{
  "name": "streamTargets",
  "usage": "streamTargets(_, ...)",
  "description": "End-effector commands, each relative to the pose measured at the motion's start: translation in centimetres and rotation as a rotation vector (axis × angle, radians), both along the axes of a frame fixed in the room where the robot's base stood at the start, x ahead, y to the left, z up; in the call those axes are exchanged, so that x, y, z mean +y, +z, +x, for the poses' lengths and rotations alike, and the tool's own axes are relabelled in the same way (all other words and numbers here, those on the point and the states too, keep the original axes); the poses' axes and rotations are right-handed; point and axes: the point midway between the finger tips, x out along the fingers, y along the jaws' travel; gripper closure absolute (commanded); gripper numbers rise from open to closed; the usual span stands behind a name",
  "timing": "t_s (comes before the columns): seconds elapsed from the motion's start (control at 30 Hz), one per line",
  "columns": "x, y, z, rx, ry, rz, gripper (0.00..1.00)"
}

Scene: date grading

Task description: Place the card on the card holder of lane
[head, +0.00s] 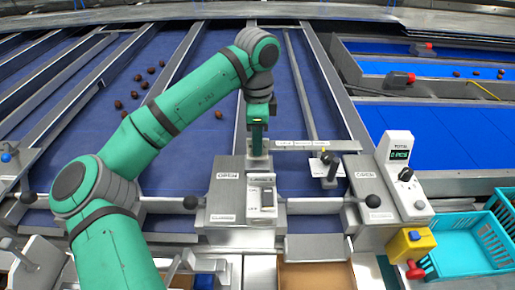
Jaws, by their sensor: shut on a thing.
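My gripper (258,124) points down over the middle of the machine, just behind the switch box. It is shut on a narrow dark green piece (257,140), which looks like the card seen upright. The lower end of the piece is at a small grey block (258,163), which looks like the card holder of this lane. I cannot tell whether the card is seated in it or only in front of or above it. The fingertips are small and partly hidden by the wrist.
A switch box (240,190) with OPEN and CLOSED labels stands just in front. A labelled metal bar (305,145) runs to the right of the holder. A counter display (398,153), yellow button box (412,243) and turquoise crate (445,268) are at the right. Several dates (135,94) lie on the blue belt.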

Motion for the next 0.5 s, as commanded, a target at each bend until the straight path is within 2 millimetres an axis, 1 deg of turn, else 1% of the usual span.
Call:
streamTargets(0.03, 0.1, -0.8, -0.1, 0.001, 0.0, 0.003, 1.0)
streamTargets(0.17, 0.0, -1.9, -0.1, 0.0, -0.001, 0.001, 1.0)
streamTargets(0.5, -0.1, -2.1, -0.1, 0.0, -0.001, 0.0, 1.0)
